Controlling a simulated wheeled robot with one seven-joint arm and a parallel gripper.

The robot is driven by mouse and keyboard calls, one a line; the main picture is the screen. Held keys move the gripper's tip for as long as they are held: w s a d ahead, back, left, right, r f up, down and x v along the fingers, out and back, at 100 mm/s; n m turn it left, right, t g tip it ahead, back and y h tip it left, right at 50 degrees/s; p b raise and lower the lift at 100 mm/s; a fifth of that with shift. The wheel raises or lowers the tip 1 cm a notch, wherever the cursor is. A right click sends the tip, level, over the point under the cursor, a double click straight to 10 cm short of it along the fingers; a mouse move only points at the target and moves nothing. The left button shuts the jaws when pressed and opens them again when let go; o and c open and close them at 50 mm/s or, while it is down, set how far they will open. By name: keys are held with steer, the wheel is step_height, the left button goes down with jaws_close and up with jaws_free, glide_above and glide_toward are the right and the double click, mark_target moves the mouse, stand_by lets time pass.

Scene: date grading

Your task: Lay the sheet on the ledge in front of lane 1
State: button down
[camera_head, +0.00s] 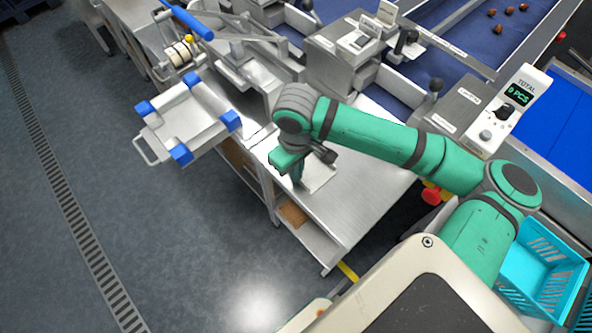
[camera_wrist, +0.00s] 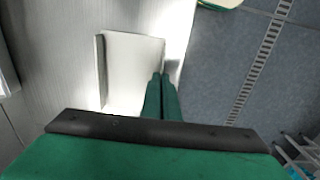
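A pale, flat sheet (camera_wrist: 133,62) is over the steel table in the wrist view, with a grey upright strip along its left side. In the head view the sheet (camera_head: 320,176) shows as a light patch beside my gripper, partly hidden by it. My gripper (camera_head: 297,180) points down near the table's left edge. In the wrist view the fingers (camera_wrist: 161,77) are close together at the sheet's right edge and appear shut on it. Whether the sheet touches the table is unclear. The lane labels are too small to read, so I cannot pick out lane 1's ledge.
The steel table (camera_head: 352,205) has bare room around the sheet. A metal frame with blue corners (camera_head: 190,122) stands left. Metal housings (camera_head: 345,58) and blue belts with several dates (camera_head: 492,13) lie behind. A counter reads 0 PCS (camera_head: 518,93). A cyan basket (camera_head: 540,268) is right.

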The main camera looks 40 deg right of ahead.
steer(key=shift+f, duration=0.1)
steer(key=c, duration=2)
jaws_free()
steer(key=shift+c, duration=0.2)
step_height(320, 180, up, 12)
steer(key=shift+w, duration=0.1)
